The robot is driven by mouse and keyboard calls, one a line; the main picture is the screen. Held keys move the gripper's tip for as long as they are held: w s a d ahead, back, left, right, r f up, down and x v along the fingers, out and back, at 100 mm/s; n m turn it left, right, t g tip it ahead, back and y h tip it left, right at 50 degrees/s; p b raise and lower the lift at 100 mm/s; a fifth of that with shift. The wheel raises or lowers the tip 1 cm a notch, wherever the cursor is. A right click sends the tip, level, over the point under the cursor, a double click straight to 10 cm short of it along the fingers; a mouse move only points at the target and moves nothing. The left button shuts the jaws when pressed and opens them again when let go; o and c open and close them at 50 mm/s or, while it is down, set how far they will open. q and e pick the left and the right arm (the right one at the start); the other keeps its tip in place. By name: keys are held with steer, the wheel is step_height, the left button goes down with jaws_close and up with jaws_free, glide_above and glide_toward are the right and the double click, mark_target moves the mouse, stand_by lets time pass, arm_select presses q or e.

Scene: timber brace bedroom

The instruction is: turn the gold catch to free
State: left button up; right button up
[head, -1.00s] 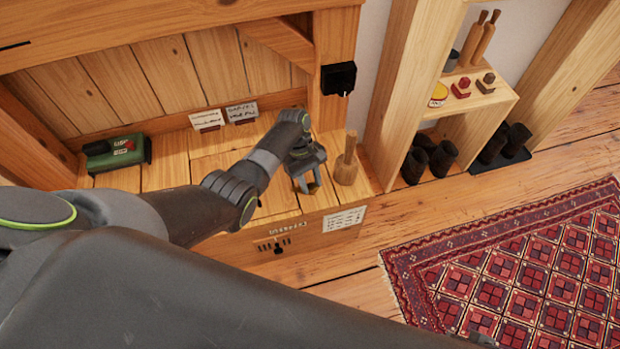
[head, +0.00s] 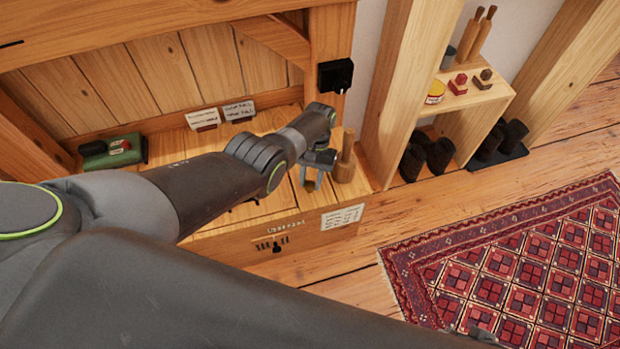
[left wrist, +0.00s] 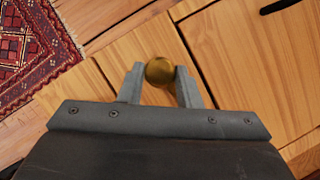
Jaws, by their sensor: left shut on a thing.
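The gold catch (left wrist: 160,72) shows in the left wrist view as a round gold knob between my left gripper's two fingertips. My left gripper (left wrist: 160,76) is shut on it, with one finger touching each side. In the head view, my left gripper (head: 311,180) points down at the wooden bench top, just left of an upright wooden peg. The catch is hidden there behind the gripper and wrist.
The wooden peg (head: 345,160) stands very close to my left gripper. A green box (head: 112,152) and white cards (head: 238,110) sit toward the back of the bench (head: 262,208). A black box (head: 336,75) is on the post. A patterned rug (head: 510,265) lies on the floor.

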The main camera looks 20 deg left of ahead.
arm_select(q)
steer(key=shift+m+y, duration=0.4)
steer(key=shift+m, duration=0.7)
steer(key=o, duration=1)
steer(key=shift+c, duration=0.2)
